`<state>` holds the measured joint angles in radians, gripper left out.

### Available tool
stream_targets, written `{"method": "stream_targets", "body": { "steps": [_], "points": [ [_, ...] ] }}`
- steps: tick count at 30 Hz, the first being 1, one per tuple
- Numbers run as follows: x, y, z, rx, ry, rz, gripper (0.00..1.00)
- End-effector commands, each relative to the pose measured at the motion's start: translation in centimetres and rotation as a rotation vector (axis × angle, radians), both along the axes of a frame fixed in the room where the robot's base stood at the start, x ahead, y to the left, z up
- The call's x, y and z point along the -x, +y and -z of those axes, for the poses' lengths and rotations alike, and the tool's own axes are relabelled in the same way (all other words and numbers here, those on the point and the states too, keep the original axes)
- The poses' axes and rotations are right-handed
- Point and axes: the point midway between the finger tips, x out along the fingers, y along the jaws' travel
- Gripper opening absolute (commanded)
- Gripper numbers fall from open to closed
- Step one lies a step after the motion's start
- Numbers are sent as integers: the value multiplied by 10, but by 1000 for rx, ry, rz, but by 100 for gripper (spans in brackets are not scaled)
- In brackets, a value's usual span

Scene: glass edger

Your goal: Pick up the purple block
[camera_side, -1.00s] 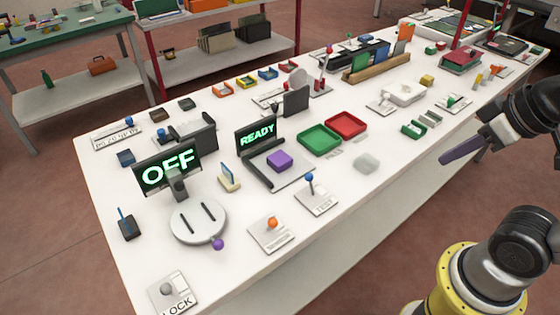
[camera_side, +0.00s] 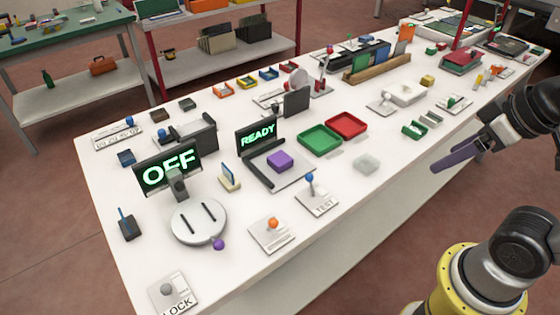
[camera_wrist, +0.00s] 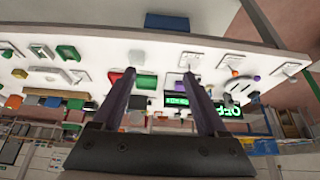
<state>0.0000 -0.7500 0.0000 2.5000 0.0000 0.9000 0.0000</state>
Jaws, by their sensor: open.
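The purple block (camera_side: 280,160) lies on a grey plate (camera_side: 296,174) in front of the READY display (camera_side: 256,134) in the side view. In the wrist view, the block (camera_wrist: 172,83) appears small, between my two fingers and above the green READY text. My gripper (camera_side: 438,160), with long dark purple fingers, hangs at the right of the side view, well away from the block and off the table's front edge. In the wrist view my gripper (camera_wrist: 159,73) has its fingers apart, with nothing held between them.
Green (camera_side: 320,139) and red (camera_side: 346,124) trays sit right of the block. A pale clear piece (camera_side: 367,162) lies nearer the front edge. The blue-knobbed TEST lever (camera_side: 310,182) stands in front of the block. The OFF display (camera_side: 167,171) is to the left.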

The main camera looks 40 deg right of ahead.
Motion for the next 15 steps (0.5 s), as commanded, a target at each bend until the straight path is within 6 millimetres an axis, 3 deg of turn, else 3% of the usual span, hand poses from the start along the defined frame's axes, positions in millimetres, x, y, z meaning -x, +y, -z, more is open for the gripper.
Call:
{"method": "stream_targets", "body": {
  "steps": [1,3,15],
  "points": [
    [0,0,0,0,0,0,86],
    [0,0,0,0,0,0,98],
    [1,0,1,-35,6,65,98]
  ]
}}
